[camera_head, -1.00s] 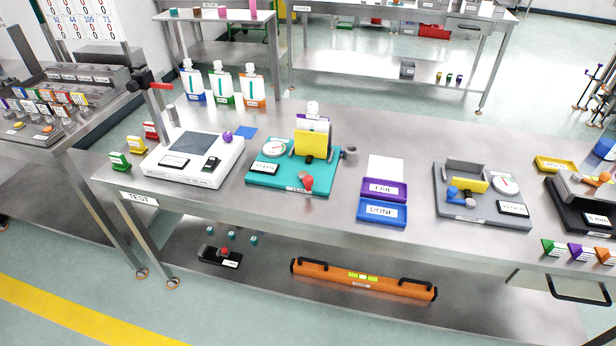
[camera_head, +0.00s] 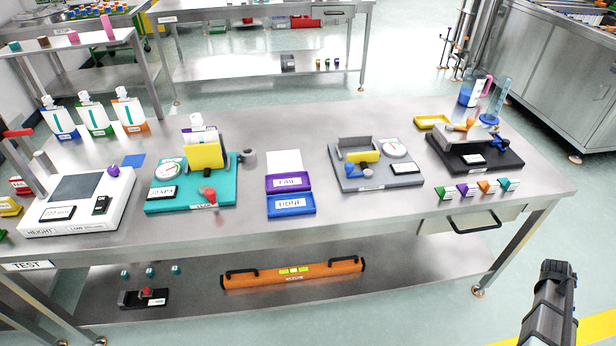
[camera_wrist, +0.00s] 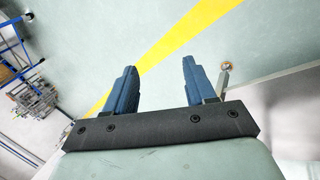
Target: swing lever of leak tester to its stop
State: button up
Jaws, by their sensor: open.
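The leak tester (camera_head: 222,200) is a teal base labelled LEAK, left of centre on the long steel table in the head view. It carries a round white gauge, a small display, an upright yellow plate (camera_head: 204,156) and a pouch (camera_head: 198,128) standing behind the plate. Its lever has a red knob (camera_head: 208,192) at the front edge, pointing toward me. My gripper (camera_wrist: 159,66) is open and empty in the wrist view, over the floor. In the head view, a dark part of my arm shows at the lower right, well away from the leak tester.
A white height tester (camera_head: 78,200) stands to the left, purple FAIL (camera_head: 289,183) and blue DONE (camera_head: 291,205) trays to the right. A grey tester (camera_head: 376,178) and a black one (camera_head: 475,155) stand farther right. An orange level (camera_head: 292,273) lies on the shelf below.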

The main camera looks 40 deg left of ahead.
jog(key=w+d+r+t+h, duration=0.1)
jog(key=w+d+r, duration=0.2)
jog(key=w+r, duration=0.4)
jog(key=w+d+r+t+h, duration=0.1)
jog(key=w+d+r, duration=0.3)
jog(key=r, duration=0.5)
jog(key=w+a+r+t, duration=0.1)
jog(key=w+a+r, duration=0.45)
jog(key=r, duration=0.25)
jog(key=a+r+n+y, duration=0.1)
jog(key=a+r+y, duration=0.1)
jog(key=a, duration=1.8)
jog(key=a+r+n+y, duration=0.1)
jog(key=a+r+y, duration=0.1)
jog(key=a, duration=1.8)
jog(key=s+a+r+n+y, duration=0.1)
jog(key=s+a+r, duration=0.1)
jog(key=s+a, duration=0.8)
jog(key=s+a+r+n+g+y, duration=0.1)
jog(key=s+a, duration=0.3)
jog(key=a, duration=1.2)
jog(key=s+a+r+n+y, duration=0.1)
jog(key=s+a+r, duration=0.1)
jog(key=s+a, duration=0.75)
jog(key=n+g, duration=0.4)
send_near(210, 191)
notch_tip(210, 191, down, 9)
jog(key=shift+s+d+f, duration=0.15)
jog(key=shift+f, duration=0.1)
